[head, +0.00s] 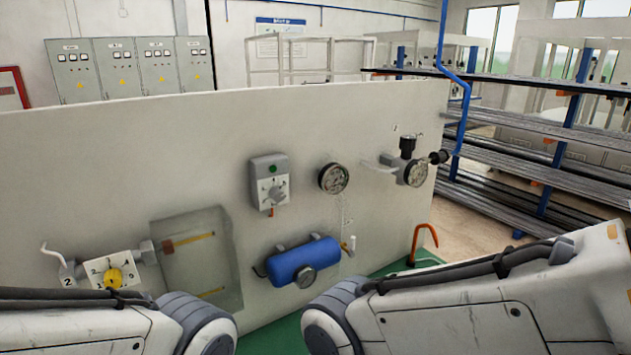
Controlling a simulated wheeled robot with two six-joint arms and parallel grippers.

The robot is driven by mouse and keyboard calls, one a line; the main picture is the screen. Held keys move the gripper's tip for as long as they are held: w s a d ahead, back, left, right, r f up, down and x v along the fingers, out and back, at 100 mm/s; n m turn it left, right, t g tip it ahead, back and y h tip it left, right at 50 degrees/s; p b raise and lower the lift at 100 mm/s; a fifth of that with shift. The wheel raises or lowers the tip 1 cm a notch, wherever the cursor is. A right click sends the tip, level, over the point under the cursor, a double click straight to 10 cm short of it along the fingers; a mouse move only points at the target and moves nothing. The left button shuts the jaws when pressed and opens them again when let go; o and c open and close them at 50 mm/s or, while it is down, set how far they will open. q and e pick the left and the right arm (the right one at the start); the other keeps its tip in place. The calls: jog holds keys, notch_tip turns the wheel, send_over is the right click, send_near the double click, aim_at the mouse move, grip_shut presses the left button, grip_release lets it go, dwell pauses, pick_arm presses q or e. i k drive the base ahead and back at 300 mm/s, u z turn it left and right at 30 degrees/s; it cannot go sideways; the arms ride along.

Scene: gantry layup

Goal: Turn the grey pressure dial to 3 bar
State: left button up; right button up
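A grey box (268,166) is fixed to the upright cream panel, with a small green spot on its upper part. Below that spot is a pale marked face with a grey dial knob (276,194). The scale figures are too small to read, so I cannot tell the setting. A round gauge (333,178) is mounted to the right of the box; its needle is not readable. My two arms show at the bottom left and bottom right, in front of the panel. Neither gripper is in the picture, and nothing of mine touches the dial.
A yellow knob (114,277) on a numbered plate sits at lower left beside a translucent box (207,262). A blue cylinder (302,261) is below the grey box. Another gauge with valve (414,173) and an orange hook (424,236) are to the right.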

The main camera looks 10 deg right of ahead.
aim_at(275, 193)
jog(key=z, duration=2.05)
jog(key=k, duration=0.65)
jog(key=u, duration=1.1)
